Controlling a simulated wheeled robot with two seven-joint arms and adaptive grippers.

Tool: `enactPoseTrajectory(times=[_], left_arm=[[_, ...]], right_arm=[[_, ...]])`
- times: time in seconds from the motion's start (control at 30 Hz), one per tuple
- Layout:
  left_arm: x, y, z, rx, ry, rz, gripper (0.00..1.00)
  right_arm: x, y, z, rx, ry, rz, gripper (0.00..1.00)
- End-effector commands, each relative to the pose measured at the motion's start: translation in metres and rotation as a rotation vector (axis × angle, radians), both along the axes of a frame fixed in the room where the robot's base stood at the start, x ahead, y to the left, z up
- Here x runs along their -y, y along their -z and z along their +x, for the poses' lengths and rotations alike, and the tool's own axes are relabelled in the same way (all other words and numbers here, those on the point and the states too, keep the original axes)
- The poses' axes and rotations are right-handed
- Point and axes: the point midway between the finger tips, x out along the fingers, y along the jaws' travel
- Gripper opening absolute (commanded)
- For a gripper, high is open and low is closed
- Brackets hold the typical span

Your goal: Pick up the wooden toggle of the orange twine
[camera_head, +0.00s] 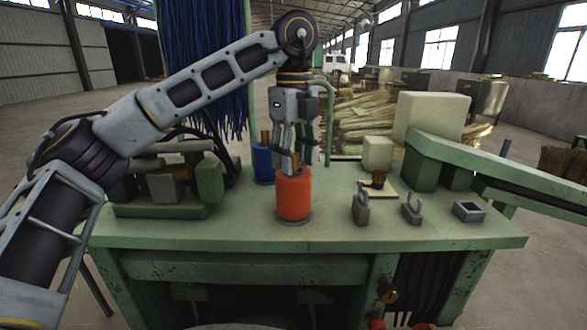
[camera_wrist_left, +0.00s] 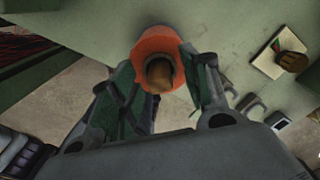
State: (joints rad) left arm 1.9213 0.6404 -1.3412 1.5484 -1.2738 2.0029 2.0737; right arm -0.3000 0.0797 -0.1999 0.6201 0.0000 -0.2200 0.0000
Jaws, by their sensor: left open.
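The orange twine is wound on an upright spool (camera_head: 294,200) near the middle of the green bench. Its wooden toggle (camera_wrist_left: 159,72) shows as a brown rounded end at the centre of the spool in the left wrist view. My left gripper (camera_head: 289,166) points down right above the orange twine, and its fingers mostly hide the toggle in the head view. In the left wrist view its open fingers (camera_wrist_left: 163,80) lie on either side of the toggle. I cannot tell whether they touch it. My right gripper is not in view.
A blue twine spool (camera_head: 262,164) stands behind and to the left. A green machine (camera_head: 165,190) fills the bench's left. Two grey clips (camera_head: 360,208) (camera_head: 411,208), a small grey box (camera_head: 468,211) and a pale plate (camera_head: 379,189) are at right. The front of the bench top is clear.

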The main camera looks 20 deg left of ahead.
Motion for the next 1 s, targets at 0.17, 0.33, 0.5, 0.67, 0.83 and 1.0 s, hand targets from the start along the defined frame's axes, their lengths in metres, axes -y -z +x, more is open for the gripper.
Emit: enactPoseTrajectory(times=[0.17,0.33,0.5,0.67,0.83,1.0], left_arm=[[0.0,-0.0002,0.0,0.0,0.0,0.0,0.46],[0.0,-0.0003,0.0,0.0,0.0,0.0,0.43],[0.0,-0.0003,0.0,0.0,0.0,0.0,0.21],[0.0,-0.0003,0.0,0.0,0.0,0.0,0.07],[0.0,-0.0003,0.0,0.0,0.0,0.0,0.06],[0.0001,-0.0015,0.0,0.0,0.0,0.0,0.06]], right_arm=[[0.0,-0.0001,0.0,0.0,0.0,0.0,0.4],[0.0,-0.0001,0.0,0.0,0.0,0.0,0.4],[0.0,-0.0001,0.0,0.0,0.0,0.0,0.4],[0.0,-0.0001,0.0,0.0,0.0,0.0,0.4],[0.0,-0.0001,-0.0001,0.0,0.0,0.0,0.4],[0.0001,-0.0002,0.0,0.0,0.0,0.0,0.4]])
